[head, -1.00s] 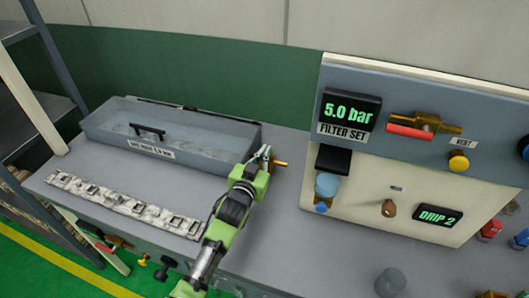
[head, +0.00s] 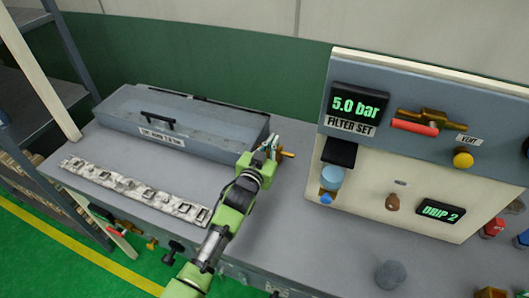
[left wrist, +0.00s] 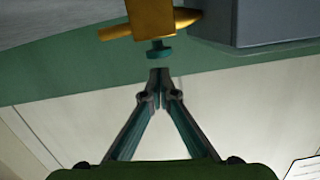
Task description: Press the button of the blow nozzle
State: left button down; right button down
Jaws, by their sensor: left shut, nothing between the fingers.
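The blow nozzle (head: 287,154) shows in the head view as a small brass piece at the right end of the grey lidded box, partly hidden by my left gripper (head: 271,148). In the left wrist view the brass nozzle body (left wrist: 150,18) is at the top centre. Its teal button (left wrist: 159,52) sticks out towards my gripper. My left gripper (left wrist: 160,78) is shut and empty. Its fingertips are in line with the button, with a small gap showing between them. My right gripper is not in view.
The grey box (head: 185,125) stands at the back of the bench, with a strip of metal clips (head: 135,190) in front. A panel (head: 375,190) with a gauge, valve and knobs stands to the right. A grey cylinder (head: 390,275) is at the front right.

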pick_arm(q)
jog(key=r+b+v, duration=0.1)
jog(key=b+v, duration=0.1)
jog(key=v, duration=0.8)
jog(key=shift+r, duration=0.3)
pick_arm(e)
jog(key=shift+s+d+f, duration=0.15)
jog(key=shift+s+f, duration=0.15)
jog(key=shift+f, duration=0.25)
pick_arm(q)
jog(key=shift+s+d, duration=0.1)
